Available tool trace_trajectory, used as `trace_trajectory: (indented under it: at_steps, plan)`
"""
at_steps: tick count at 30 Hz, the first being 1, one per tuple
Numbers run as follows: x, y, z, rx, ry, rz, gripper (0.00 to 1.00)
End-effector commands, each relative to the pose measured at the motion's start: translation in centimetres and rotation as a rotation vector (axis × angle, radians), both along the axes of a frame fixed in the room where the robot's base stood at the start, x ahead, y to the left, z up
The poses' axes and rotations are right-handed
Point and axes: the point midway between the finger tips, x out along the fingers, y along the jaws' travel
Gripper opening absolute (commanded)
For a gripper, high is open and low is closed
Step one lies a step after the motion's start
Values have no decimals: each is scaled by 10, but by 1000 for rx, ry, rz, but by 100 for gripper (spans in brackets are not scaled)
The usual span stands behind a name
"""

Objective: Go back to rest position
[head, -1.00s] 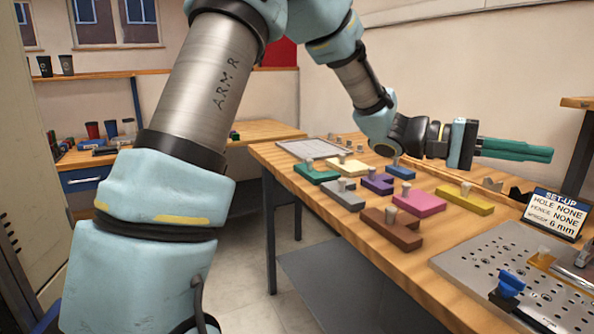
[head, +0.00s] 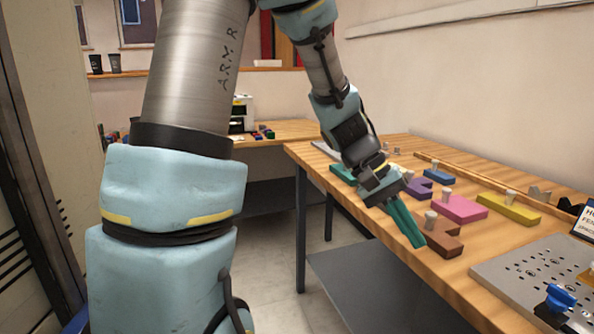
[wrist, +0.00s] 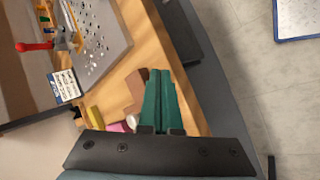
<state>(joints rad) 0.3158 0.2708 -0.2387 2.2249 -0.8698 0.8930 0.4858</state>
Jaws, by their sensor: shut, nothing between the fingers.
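My gripper (head: 408,224) has green fingers, which are shut together with nothing between them. In the head view it points down and to the right at the table's front edge, in front of the brown block (head: 443,238). My arm hides part of the workbench (head: 480,250) and some of the blocks.
Pink (head: 460,208), yellow (head: 508,208) and blue (head: 438,176) knobbed blocks stand on the workbench. A perforated metal plate (head: 510,275) with a blue knob (head: 560,297) lies at the right. A setup sign (wrist: 65,85) shows in the wrist view. The floor (head: 285,270) left of the bench is clear.

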Motion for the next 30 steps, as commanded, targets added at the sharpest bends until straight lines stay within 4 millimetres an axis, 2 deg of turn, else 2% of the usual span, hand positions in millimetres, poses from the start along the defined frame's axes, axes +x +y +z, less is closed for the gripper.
trace_trajectory:
  at_steps: [1,6,12,16,17,18,21,30]
  plan:
    - [11,35,-11,84,-51,46,0]
    - [39,139,-36,325,-221,174,0]
    - [55,233,-42,502,-391,290,0]
    - [57,279,-40,573,-487,347,0]
    - [58,288,-39,585,-509,358,0]
    - [57,290,-51,591,-513,358,0]
    - [55,287,-72,591,-493,349,0]
    - [48,286,-114,597,-457,335,0]
